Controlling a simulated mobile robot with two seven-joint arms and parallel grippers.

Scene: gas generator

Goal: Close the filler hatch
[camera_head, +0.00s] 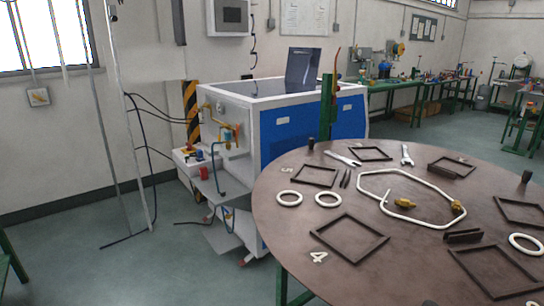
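The gas generator (285,130) is a white and blue cabinet behind the round table. A dark, glossy panel (303,66) stands raised and tilted up from its top; it looks like the filler hatch, standing open. The dark top surface (262,88) lies in front of and beside the raised panel inside a white rim. The hinge and the opening under the panel are too small to tell. Neither of my grippers shows in the head view.
A round brown table (285,220) fills the right front, holding square frames, white rings (328,199), wrenches (342,158) and a bent white tube (375,182). A green post (326,105) stands before the generator. Hoses and pipes are at its left. Grey floor (150,265) is open at left.

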